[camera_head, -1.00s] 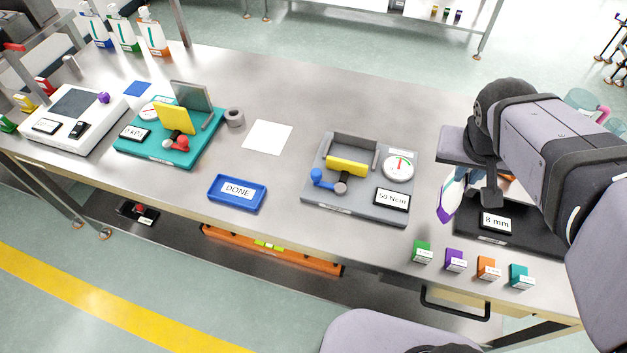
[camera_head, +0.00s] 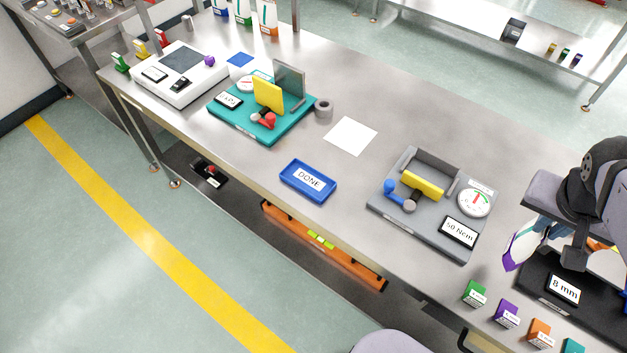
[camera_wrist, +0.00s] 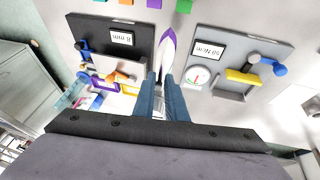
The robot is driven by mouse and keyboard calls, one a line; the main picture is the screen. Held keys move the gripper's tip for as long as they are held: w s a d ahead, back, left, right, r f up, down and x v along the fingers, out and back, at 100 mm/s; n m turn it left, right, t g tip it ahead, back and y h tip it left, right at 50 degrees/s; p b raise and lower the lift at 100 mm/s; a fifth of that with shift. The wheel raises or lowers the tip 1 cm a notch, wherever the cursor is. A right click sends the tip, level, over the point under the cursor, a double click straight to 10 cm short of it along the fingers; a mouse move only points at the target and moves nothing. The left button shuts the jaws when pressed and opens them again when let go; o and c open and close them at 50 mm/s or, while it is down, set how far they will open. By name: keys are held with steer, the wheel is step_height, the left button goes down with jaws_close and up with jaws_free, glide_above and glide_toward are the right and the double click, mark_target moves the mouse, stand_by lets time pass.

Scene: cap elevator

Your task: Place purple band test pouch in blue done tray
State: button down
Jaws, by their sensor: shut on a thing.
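The pouch with the purple band (camera_head: 514,251) is white with a purple lower end. It hangs tilted from my gripper (camera_head: 546,230), between the grey 50 Ncm fixture and the black 8 mm fixture. In the wrist view my gripper (camera_wrist: 162,98) has its blue fingers shut on the pouch (camera_wrist: 165,52), whose purple-edged end points away from the fingers. My wrist hides part of the pouch in the head view. The blue DONE tray (camera_head: 308,181) lies at the table's front edge, left of the grey fixture, and looks empty.
The grey fixture (camera_head: 425,228) with a yellow block and gauge stands between my gripper and the tray. The black fixture (camera_head: 590,300) is below my gripper. Small coloured blocks (camera_head: 506,313) line the front edge. A white sheet (camera_head: 351,136) lies behind the tray.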

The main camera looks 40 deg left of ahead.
steer(key=w+a+r+n+y+b, duration=0.1)
steer(key=w+a+n+y+b, duration=0.15)
steer(key=a, duration=0.95)
steer(key=w+a+r+n+y+b, duration=0.1)
steer(key=w+a+n+b, duration=0.2)
steer(key=a, duration=0.9)
steer(key=s+a+n+g+y+b, duration=0.1)
steer(key=s+a+n, duration=0.35)
steer(key=a, duration=0.65)
steer(key=s+a+n+g+y+b, duration=0.1)
steer(key=s+a+n+b, duration=0.15)
steer(key=s+a, duration=0.65)
steer(key=d+x, duration=0.1)
steer(key=x, duration=1)
steer(key=shift+w+n, duration=0.35)
steer(key=shift+n, duration=0.1)
steer(key=shift+f+b, duration=0.3)
steer(key=c, duration=1.8)
jaws_free()
steer(key=shift+d, duration=0.1)
